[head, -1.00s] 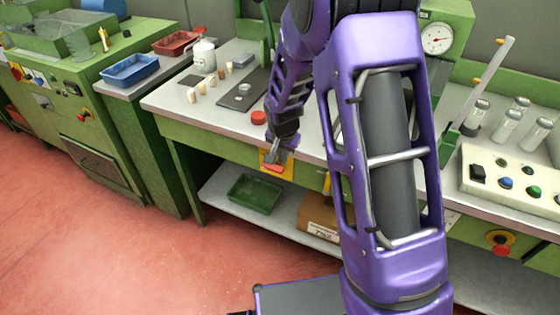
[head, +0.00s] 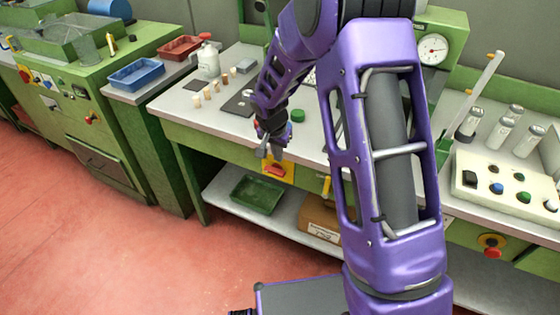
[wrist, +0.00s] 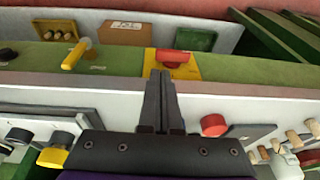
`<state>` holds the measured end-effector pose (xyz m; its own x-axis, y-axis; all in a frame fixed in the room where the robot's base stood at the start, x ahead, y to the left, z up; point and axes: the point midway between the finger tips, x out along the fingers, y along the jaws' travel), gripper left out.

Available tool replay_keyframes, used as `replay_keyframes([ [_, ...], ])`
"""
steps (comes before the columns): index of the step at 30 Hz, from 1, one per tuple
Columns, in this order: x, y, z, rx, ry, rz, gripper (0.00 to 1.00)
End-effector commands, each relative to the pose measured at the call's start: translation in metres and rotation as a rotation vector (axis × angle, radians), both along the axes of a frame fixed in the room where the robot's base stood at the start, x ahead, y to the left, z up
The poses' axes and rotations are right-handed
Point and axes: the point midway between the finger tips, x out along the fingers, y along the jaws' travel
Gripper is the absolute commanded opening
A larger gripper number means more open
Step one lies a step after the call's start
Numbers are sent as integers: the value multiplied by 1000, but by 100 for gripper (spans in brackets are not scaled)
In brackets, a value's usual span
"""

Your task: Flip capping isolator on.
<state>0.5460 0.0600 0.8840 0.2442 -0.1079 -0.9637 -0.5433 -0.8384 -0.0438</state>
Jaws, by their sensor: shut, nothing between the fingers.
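A red handle (head: 275,169) sits on a yellow plate (head: 289,172) on the green front rail of the bench. The handle lies crosswise. In the wrist view the red handle (wrist: 174,57) is just beyond my fingertips, on its yellow plate (wrist: 188,71). I cannot read any label that names it the capping isolator. My gripper (head: 275,153) is shut and empty, just above the plate in the head view. In the wrist view my gripper (wrist: 160,74) points at the plate's lower left, and a small gap seems to separate it from the handle.
A yellow lever (head: 327,186) is on the rail to the right. A green tray (head: 257,195) and a cardboard box (head: 320,217) stand on the shelf below.

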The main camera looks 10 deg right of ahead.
Motion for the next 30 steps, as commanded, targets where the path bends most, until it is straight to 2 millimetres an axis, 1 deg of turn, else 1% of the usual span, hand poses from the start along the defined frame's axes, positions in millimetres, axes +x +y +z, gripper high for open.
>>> replay_keyframes([
  [1,3,3,6,-12,5,-2,0],
  [5,9,8,8,-39,8,-8,0],
  [18,11,9,5,-49,7,-9,0],
  [20,12,8,1,-49,7,-9,0],
  [23,15,6,-12,-49,9,-11,0],
  [30,25,-1,-54,-49,10,-10,0],
])
